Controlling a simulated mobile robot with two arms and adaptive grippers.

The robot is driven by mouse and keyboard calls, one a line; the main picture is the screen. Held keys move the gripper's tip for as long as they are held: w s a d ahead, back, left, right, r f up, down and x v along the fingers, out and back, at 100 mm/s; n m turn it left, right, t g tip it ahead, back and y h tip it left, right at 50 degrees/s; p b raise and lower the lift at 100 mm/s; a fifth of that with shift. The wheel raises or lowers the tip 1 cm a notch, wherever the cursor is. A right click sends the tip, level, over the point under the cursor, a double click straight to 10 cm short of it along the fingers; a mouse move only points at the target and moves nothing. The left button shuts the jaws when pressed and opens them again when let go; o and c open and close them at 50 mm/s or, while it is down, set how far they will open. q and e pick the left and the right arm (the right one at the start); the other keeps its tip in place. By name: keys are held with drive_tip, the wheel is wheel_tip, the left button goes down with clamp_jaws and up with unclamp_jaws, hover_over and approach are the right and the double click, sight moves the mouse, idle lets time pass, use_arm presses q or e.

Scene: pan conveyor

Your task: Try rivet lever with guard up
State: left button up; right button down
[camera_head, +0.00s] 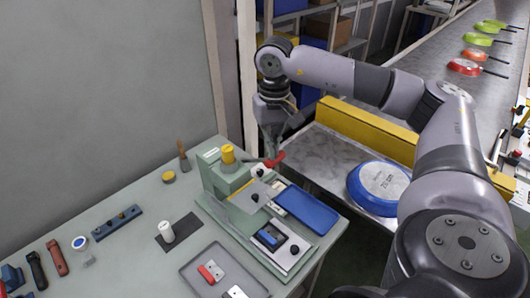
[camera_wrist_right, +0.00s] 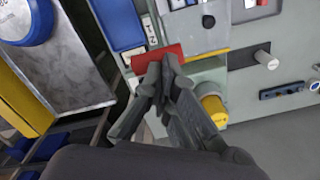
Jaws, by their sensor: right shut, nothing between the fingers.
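The rivet press is a pale green machine (camera_head: 216,178) on the bench, with a yellow cap (camera_head: 228,155) on top. Its red lever handle (camera_head: 275,160) sticks out to the right; in the right wrist view the red handle (camera_wrist_right: 158,54) lies across the fingertips. My right gripper (camera_head: 270,152) is shut and empty at the lever, its fingers (camera_wrist_right: 170,62) close against or just over the handle; contact is unclear. A grey plate with a dark knob (camera_head: 252,197) sits at the press front; I cannot tell whether this is the guard or whether it is up. My left gripper is not in view.
A blue tray (camera_head: 308,208) lies right of the press. A grey tray (camera_head: 222,272), a white cylinder (camera_head: 166,232) and a blue block (camera_head: 116,222) occupy the bench's left side.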

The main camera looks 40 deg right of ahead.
wheel_tip(320, 180, up, 9)
drive_tip(key=p, duration=0.5)
idle(0.3)
drive_tip(key=shift+f, duration=0.2)
idle(0.4)
